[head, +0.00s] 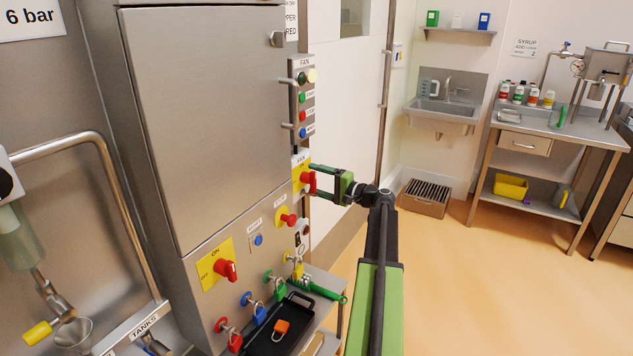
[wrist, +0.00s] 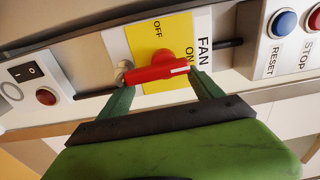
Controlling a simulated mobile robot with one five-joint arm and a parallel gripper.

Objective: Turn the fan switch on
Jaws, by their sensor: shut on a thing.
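The fan switch is a red rotary handle (head: 308,181) on a yellow plate (head: 297,174) under a FAN label, on the narrow side of the steel cabinet. In the wrist view the red handle (wrist: 158,69) lies lengthwise between the fingertips of my gripper (wrist: 162,78). Its white mark is at the right end, beside the word ON on the yellow plate (wrist: 150,40); OFF is at the plate's top edge. My gripper (head: 314,182) also shows in the head view, reaching in from the right, shut on the handle. The fingertips hide part of the handle's ends.
A FAN button strip (head: 303,100) is above the switch. Below are another red knob (head: 288,218), a larger ON/OFF switch (head: 226,269) and several coloured padlocks by a black tray (head: 273,330). The floor at right is clear.

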